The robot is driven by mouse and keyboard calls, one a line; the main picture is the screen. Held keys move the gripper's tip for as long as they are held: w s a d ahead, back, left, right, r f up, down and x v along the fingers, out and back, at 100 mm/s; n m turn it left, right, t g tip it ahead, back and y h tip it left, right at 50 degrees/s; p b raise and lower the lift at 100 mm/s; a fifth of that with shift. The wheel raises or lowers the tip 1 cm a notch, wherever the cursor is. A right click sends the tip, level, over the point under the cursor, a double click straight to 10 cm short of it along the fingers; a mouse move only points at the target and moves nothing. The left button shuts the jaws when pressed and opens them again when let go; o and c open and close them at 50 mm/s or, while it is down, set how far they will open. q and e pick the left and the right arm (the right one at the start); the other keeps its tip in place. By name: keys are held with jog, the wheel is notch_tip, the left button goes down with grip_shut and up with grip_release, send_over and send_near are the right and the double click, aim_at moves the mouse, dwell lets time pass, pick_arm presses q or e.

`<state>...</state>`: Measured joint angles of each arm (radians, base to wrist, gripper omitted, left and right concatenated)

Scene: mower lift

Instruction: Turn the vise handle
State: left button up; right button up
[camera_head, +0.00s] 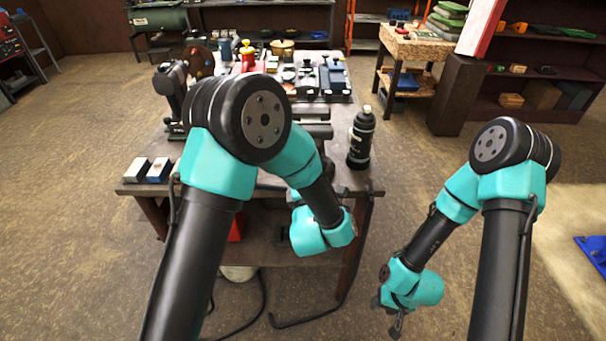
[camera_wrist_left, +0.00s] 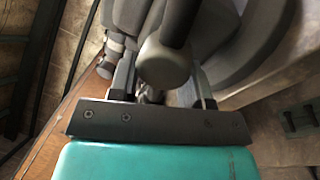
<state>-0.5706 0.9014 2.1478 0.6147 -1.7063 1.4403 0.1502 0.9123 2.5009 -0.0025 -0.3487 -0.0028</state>
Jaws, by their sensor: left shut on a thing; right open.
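The vise (camera_head: 316,130) is at the front of the workbench in the head view, mostly hidden behind my left arm. In the left wrist view its grey body (camera_wrist_left: 225,45) fills the top. The vise handle (camera_wrist_left: 165,62) is a dark rod with a round grey end knob. My left gripper (camera_wrist_left: 160,82) has a finger on each side of the handle and is shut on it; the knob covers part of the grip. In the head view the left fingers are hidden behind the wrist. My right gripper (camera_head: 393,315) is open and empty over the floor, right of the bench.
The workbench (camera_head: 345,178) holds a dark bottle (camera_head: 361,137) at its right edge, two small boxes (camera_head: 148,170) at the left, and several tools at the back. A black cable (camera_head: 366,235) hangs from the front right corner.

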pick_arm(q)
jog(key=n, duration=0.2)
jog(key=n+y, duration=0.1)
jog(key=n, duration=0.2)
jog(key=f+n+g, duration=0.1)
jog(key=n, duration=0.1)
jog(key=shift+d+y, duration=0.3)
jog(key=shift+d, duration=0.1)
jog(key=n, duration=0.4)
jog(key=n+g, duration=0.1)
jog(key=n, duration=0.1)
jog(key=shift+d+f, duration=0.2)
jog(key=shift+d, duration=0.2)
jog(key=o, duration=0.9)
jog(key=shift+s, duration=0.1)
jog(key=v, duration=1.7)
jog(key=shift+d, duration=0.2)
